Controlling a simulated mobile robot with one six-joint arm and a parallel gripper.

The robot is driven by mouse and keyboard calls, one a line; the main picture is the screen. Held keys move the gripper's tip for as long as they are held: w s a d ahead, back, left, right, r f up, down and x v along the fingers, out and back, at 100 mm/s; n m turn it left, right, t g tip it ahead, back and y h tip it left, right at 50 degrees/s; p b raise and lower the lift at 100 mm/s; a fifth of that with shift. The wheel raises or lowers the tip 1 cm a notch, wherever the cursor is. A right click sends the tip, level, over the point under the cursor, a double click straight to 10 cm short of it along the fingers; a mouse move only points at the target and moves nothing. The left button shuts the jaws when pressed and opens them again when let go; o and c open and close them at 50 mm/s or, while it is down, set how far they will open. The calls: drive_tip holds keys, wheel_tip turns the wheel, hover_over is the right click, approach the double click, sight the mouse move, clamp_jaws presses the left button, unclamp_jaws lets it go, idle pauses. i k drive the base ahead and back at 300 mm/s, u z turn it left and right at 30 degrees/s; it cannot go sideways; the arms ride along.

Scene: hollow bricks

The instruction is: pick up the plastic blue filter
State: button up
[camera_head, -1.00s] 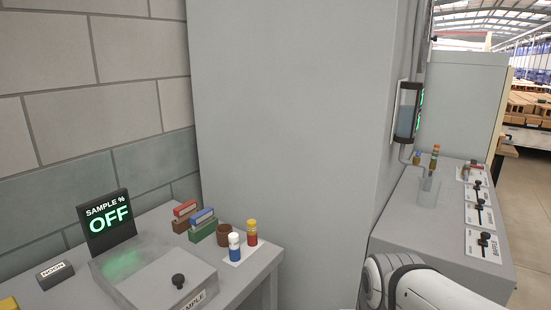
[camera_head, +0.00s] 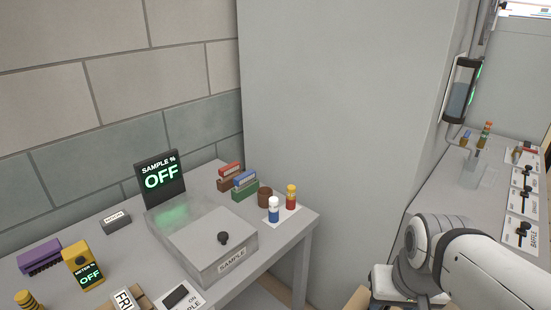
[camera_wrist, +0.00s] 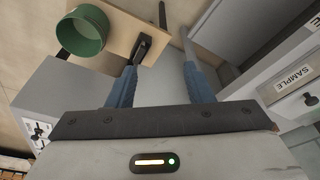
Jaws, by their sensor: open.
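A small blue-and-white cylinder (camera_head: 273,211) stands upright on a white card on the grey table, next to a red-and-yellow one (camera_head: 291,197). A blue block (camera_head: 244,178) sits on a green block just behind them. I cannot tell for sure which blue thing is the filter. My gripper (camera_wrist: 160,68) shows in the wrist view with its two blue fingers apart and nothing between them. Neither blue thing can be made out in the wrist view.
A clear-sided sample box (camera_head: 200,245) stands on the table before an OFF display (camera_head: 160,177). A yellow meter (camera_head: 83,270) and purple block (camera_head: 39,257) stand at left. A grey wall juts out behind. A green cup (camera_wrist: 82,32) is on a board in the wrist view.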

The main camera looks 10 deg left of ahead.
sight(243, 180)
drive_tip(key=u, duration=0.05)
drive_tip(key=k, duration=1.25)
drive_tip(key=i, duration=0.85)
drive_tip(key=u, duration=0.7)
drive_tip(key=i, duration=1.1)
drive_tip(key=u, duration=0.85)
